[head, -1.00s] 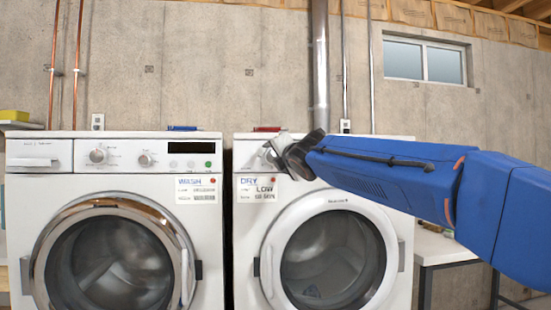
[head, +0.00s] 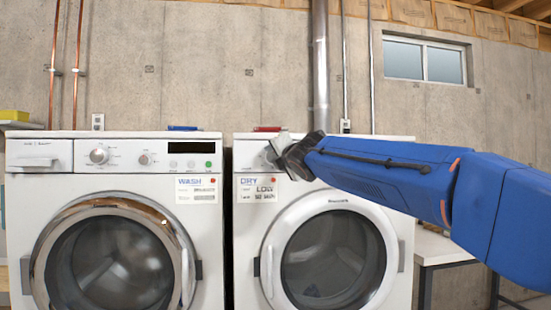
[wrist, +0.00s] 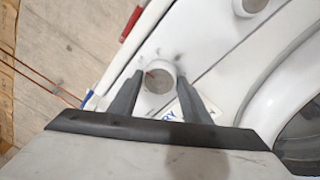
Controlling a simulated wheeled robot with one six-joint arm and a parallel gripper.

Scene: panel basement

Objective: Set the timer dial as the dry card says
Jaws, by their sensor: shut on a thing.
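The dry card (head: 262,188) is on the front of the right-hand machine, below its control panel. It reads DRY and LOW; the line below is too blurred to read. Part of the card also shows in the wrist view (wrist: 180,114). My gripper (head: 284,153) is at the left part of this panel. In the wrist view, my gripper's fingers (wrist: 156,92) are shut on a round white dial (wrist: 158,77) with a small reddish mark. A second round knob (wrist: 248,4) is at the top edge, apart from my gripper. My gripper and arm hide the dials in the head view.
The dryer door (head: 335,262) is below the panel. The washer (head: 110,190) stands close on the left, with its own wash card (head: 196,189). A red object (head: 267,129) lies on top of the dryer. A table (head: 440,248) is at the right.

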